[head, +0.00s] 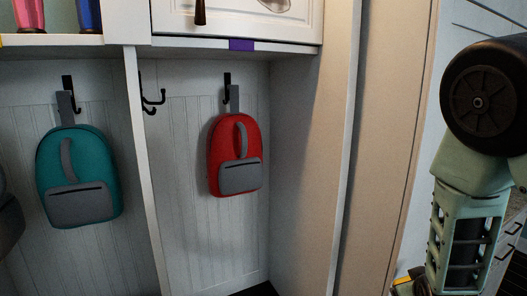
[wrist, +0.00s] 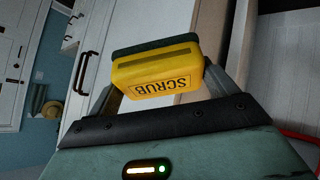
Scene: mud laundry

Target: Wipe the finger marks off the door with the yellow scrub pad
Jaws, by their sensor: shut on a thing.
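The yellow scrub pad (wrist: 157,72), with a dark green layer along its far side and the word SCRUB on it, is held between the fingers of my gripper (wrist: 160,86) in the wrist view. My gripper is shut on it. In the head view my arm hangs at the right, and a small yellow part (head: 403,281) shows beside it at the bottom edge. The white upper cabinet door (head: 235,18) is at the top of the head view, cut off by the frame. A greyish smudge (head: 275,5) shows on it. The pad is well apart from this door.
A purple tag (head: 241,45) is on the edge below the door. A red backpack (head: 235,160) and a teal backpack (head: 80,175) hang on hooks in the cubbies below. A tall side panel (head: 310,150) stands between the cubbies and my arm.

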